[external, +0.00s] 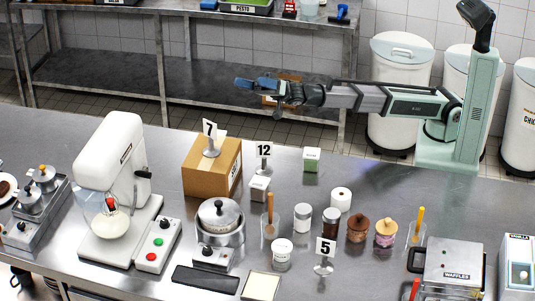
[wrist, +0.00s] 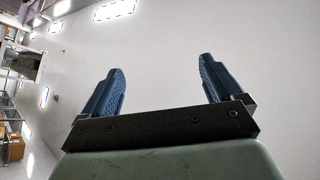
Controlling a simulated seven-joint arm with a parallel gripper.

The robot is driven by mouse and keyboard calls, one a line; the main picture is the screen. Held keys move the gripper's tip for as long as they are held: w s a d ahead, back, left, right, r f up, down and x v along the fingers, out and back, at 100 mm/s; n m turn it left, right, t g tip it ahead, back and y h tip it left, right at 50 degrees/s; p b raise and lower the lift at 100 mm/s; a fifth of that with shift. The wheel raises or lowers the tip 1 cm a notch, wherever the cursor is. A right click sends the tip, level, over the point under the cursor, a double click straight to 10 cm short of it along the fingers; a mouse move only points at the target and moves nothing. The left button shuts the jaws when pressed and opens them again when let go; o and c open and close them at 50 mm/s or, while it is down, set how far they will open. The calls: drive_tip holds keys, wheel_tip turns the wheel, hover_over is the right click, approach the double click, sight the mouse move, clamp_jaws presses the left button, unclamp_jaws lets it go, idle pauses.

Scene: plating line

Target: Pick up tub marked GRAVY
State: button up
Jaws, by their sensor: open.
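I cannot read GRAVY on any label in the external view. A white tub (external: 282,254) with small dark print stands at the front middle of the steel table, left of the number 5 sign; its print is too small to read. My gripper (external: 258,84) is at the end of my outstretched arm, high and behind the table's back edge, well away from the tub. In the wrist view its two blue fingers stand wide apart, with nothing between my gripper's (wrist: 160,73) fingertips. That view shows mostly a pale wall, and no tub.
A cardboard box (external: 208,168), a lidded pot (external: 220,218), a stand mixer (external: 112,180) and a waffle maker (external: 452,265) stand on the table (external: 350,168). Jars crowd around the white tub's right. Number signs 7, 12 and 5 stand upright.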

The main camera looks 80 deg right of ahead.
drive_tip(key=a+f+m+h, duration=0.2)
drive_tip(key=a+f+h, duration=0.35)
drive_tip(key=f, duration=0.35)
drive_tip(key=m+g+h, duration=0.2)
drive_tip(key=m+h, duration=0.2)
drive_tip(key=h, duration=1.1)
approach(268, 184)
drive_tip(key=x, duration=1.2)
drive_tip(key=shift+w+f, duration=0.15)
drive_tip(key=shift+w, duration=0.2)
drive_tip(key=c, duration=1.2)
